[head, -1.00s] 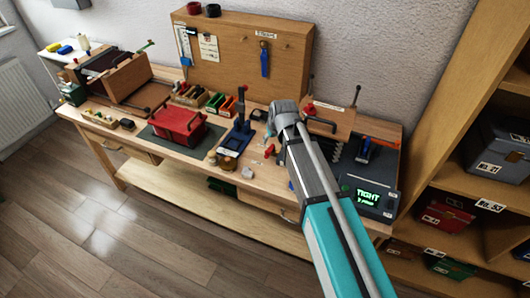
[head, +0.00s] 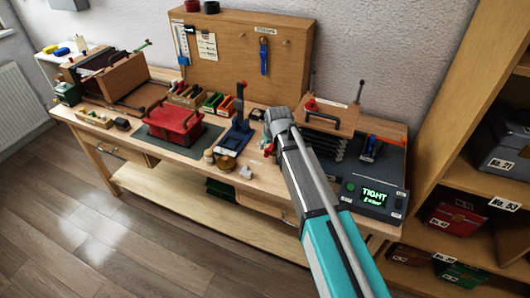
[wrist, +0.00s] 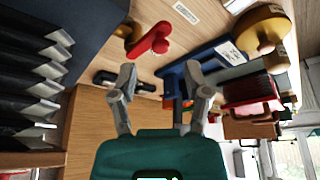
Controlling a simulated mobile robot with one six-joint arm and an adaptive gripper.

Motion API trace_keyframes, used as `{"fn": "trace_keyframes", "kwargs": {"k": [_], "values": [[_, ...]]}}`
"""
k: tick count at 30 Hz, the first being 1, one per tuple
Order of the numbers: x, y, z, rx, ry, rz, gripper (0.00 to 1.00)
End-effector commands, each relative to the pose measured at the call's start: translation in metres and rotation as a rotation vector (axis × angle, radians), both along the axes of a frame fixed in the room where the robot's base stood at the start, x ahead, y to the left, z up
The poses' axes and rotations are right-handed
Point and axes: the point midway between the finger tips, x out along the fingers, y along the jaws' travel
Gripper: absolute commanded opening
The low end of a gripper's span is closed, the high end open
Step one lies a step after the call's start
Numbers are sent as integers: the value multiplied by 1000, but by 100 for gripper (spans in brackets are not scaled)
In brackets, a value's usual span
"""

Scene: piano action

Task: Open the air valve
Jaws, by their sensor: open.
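A red lever (wrist: 150,42) on a brass fitting (wrist: 125,30) lies near the top of the wrist view, beside a small label. It looks like the air valve handle. In the head view a small red part (head: 268,148) shows on the bench just left of my arm, probably the same lever. My gripper (wrist: 161,78) is open and empty, its two fingers spread below the lever in the wrist view. The lever is apart from the fingers in the picture. In the head view my arm hides most of the gripper and the bench behind it.
A dark unit with a green display (head: 375,195) reading "TIGHT" stands to the right. A dark handle (wrist: 115,78) lies close by the left finger. A pegboard (head: 235,50) rises behind.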

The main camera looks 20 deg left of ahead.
Motion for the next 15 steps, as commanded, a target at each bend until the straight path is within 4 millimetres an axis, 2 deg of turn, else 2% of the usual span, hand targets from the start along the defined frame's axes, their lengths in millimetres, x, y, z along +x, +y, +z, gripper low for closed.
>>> {"fn": "trace_keyframes", "kwargs": {"k": [1, 6, 15], "values": [[2, 2, -8, 0, 0, 0, 61], [6, 5, -20, 0, 0, 0, 61], [9, 9, -31, 0, 0, 0, 61]]}}
